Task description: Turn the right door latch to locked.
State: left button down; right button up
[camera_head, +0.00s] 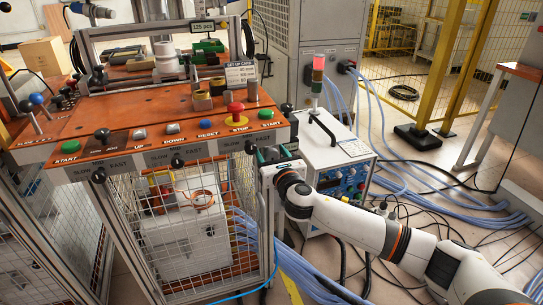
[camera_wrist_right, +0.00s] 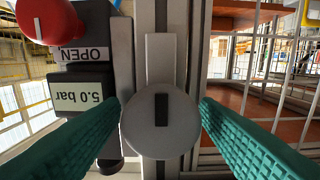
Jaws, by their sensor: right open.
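The right door latch (camera_wrist_right: 160,122) is a round grey knob with a dark slot, mounted on a metal post in the right wrist view. The slot runs upright in that picture, in line with the post. My right gripper (camera_wrist_right: 161,108) is open, with one green finger on each side of the knob. The fingertips are close to its rim; I cannot tell whether they touch it. In the head view my right gripper (camera_head: 268,158) is at the right front corner of the machine, and the latch is hidden there. My left gripper is not in view.
A red knob (camera_wrist_right: 48,20), an upside-down OPEN label (camera_wrist_right: 84,54) and a 5.0 bar display (camera_wrist_right: 79,97) sit left of the latch. The mesh door (camera_head: 195,222) is below the orange control panel (camera_head: 150,142). A white box (camera_head: 335,150) stands close right of my gripper.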

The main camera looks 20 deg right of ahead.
jog(key=c, duration=0.9)
